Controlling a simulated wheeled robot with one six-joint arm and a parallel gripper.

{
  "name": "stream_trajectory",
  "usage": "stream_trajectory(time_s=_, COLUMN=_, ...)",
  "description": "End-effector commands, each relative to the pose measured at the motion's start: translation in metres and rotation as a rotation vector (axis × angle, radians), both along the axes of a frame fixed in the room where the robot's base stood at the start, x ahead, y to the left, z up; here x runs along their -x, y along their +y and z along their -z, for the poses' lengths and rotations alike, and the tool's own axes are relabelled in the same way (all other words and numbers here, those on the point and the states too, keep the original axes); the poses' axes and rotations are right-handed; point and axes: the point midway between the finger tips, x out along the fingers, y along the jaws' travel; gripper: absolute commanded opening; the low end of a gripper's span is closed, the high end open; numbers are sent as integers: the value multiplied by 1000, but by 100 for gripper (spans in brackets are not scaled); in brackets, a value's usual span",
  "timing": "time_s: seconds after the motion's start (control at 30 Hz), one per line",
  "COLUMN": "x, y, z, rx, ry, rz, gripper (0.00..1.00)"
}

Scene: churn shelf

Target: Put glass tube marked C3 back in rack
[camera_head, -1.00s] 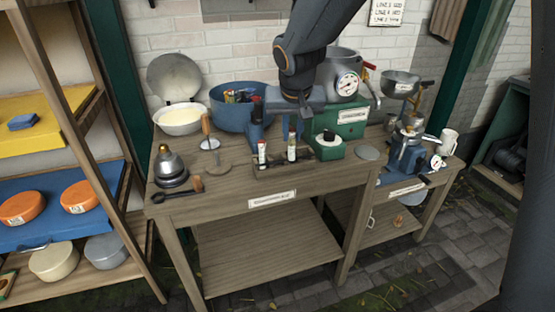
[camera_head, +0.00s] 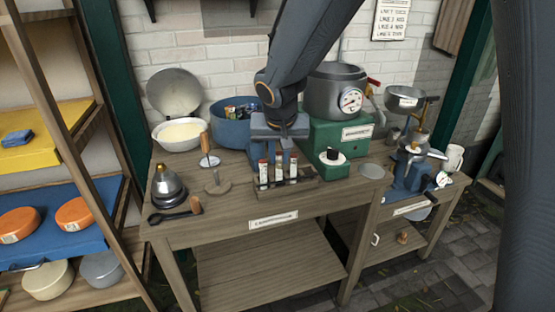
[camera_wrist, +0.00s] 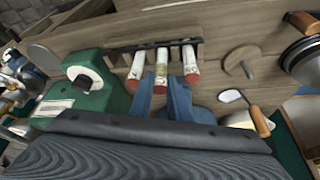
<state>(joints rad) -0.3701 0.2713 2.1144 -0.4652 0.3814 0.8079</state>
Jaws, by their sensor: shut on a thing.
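Three glass tubes with red caps and pale labels stand in a row at the dark rack (camera_head: 300,186) on the workbench: a left tube (camera_head: 263,173), a middle tube (camera_head: 278,172) and a right tube (camera_head: 293,168). My gripper (camera_head: 279,150) is above the rack, pointing down. The marks are too small to read. I cannot tell whether the held tube is fully seated.
A green box with a dark knob (camera_head: 333,162) stands right of the rack. A blue pot (camera_head: 232,128) and a gauged grey vessel (camera_head: 330,95) are behind. The bench front is mostly clear.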

Motion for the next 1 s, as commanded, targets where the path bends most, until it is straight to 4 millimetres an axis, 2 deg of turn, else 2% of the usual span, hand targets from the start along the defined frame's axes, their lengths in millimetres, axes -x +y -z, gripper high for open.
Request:
stream_trajectory(time_s=0.1, x=1, y=1, z=12, rx=0, ry=2, rz=-3, gripper=0)
stream_trajectory(time_s=0.5, x=1, y=2, z=16, rx=-1, ry=0, rz=-5, gripper=0)
stream_trajectory(time_s=0.53, x=1, y=2, z=16, rx=0, ry=0, rz=-4, gripper=18)
stream_trajectory(time_s=0.57, x=1, y=2, z=16, rx=0, ry=0, rz=-4, gripper=23)
stream_trajectory(time_s=1.0, x=1, y=2, z=10, rx=-1, ry=-1, rz=-5, gripper=24)
